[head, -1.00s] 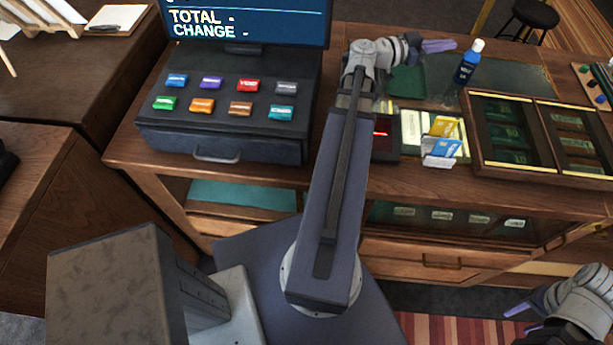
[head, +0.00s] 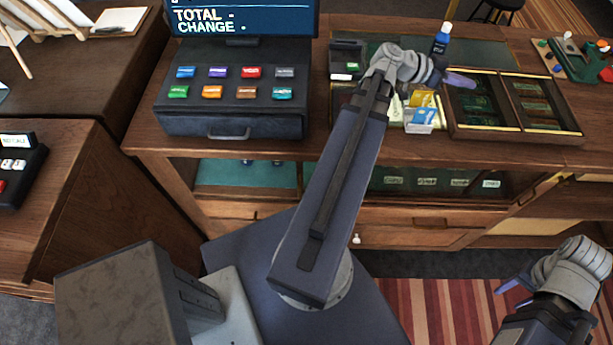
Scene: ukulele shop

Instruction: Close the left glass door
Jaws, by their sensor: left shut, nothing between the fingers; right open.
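The wooden counter's front (head: 290,205) has an open-looking bay at left with a teal shelf (head: 217,172). To its right is a darker bay (head: 430,183) with several small labels. I cannot tell whether a glass door stands in either bay, and my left arm hides the middle between them. My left gripper (head: 460,80) has its purple fingers shut and empty above the counter top, just in front of the blue bottle (head: 441,40). My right gripper (head: 512,287) is open and empty at the lower right, over the floor in front of the counter.
A cash register (head: 235,115) stands at the counter's left. A card holder (head: 420,117) and a two-part wooden display case (head: 581,128) stand at right. A small white knob (head: 356,239) is on the lower front. A striped rug (head: 430,310) lies on the floor.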

